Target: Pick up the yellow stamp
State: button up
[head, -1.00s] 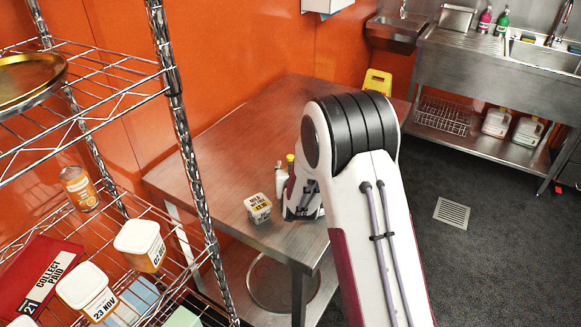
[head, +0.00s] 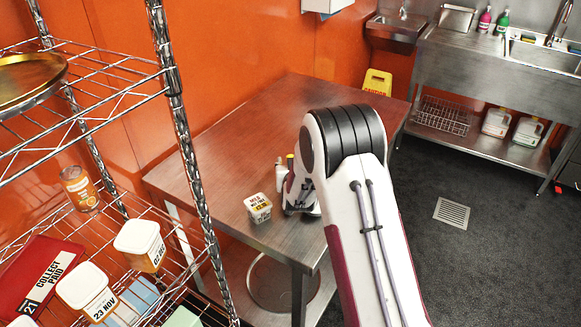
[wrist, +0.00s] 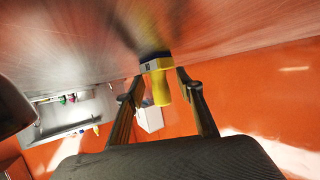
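The yellow stamp (wrist: 160,86) shows in the wrist view, its dark base against the steel table (wrist: 75,45) and its yellow handle towards me. My gripper (wrist: 159,82) is open, with one finger on each side of the stamp. Gaps show between the fingers and the handle, more clearly on the right. In the head view, my gripper end is low over the table and mostly hidden by my arm. A small yellow tip (head: 290,158) shows just beyond it, likely the stamp's handle.
A white labelled tub (head: 258,208) stands on the table just left of my gripper. A wire shelf (head: 115,68) with tubs and a can is at the left. The table's back part is clear. A yellow caution sign (head: 378,82) stands behind the table.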

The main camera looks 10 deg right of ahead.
aim_at(291, 156)
dwell(0.3)
grip_shut()
jog(key=shift+r, duration=5)
